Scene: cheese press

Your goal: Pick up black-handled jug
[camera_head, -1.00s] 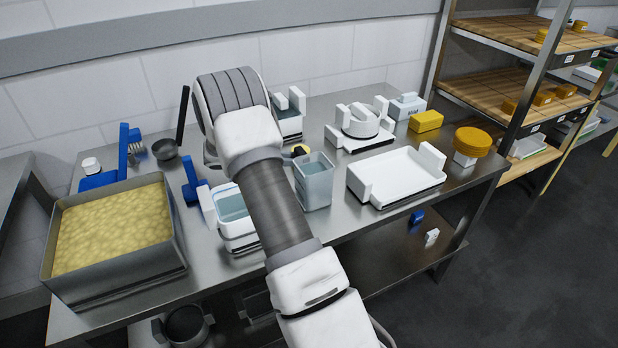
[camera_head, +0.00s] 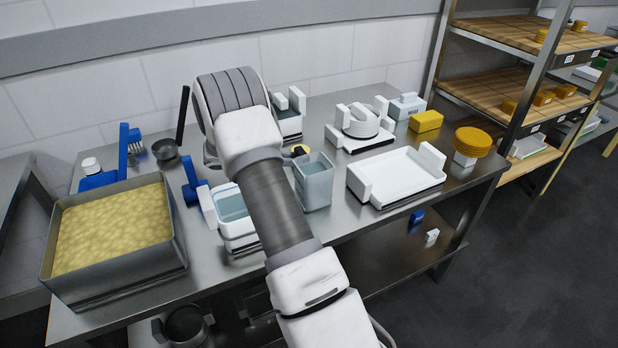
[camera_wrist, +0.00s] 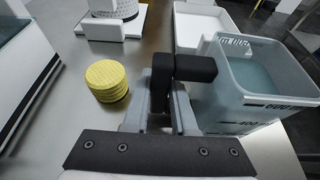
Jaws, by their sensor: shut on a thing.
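The black-handled jug (camera_head: 317,183) is a translucent grey, square-sided container standing on the steel table in the head view. In the wrist view the jug (camera_wrist: 250,85) is at the right, with measuring marks on its wall and pale liquid inside. Its black handle (camera_wrist: 190,67) reaches left to my gripper (camera_wrist: 161,100). The two fingers are shut on the upright part of the handle. In the head view my arm hides most of the gripper. I cannot tell whether the jug's base touches the table.
A stack of yellow discs (camera_wrist: 107,80) stands just left of my gripper. A white tray (camera_head: 398,178) lies right of the jug, and a white-rimmed container (camera_head: 231,207) of liquid stands left. A steel vat (camera_head: 120,275) of yellow curd fills the table's left end.

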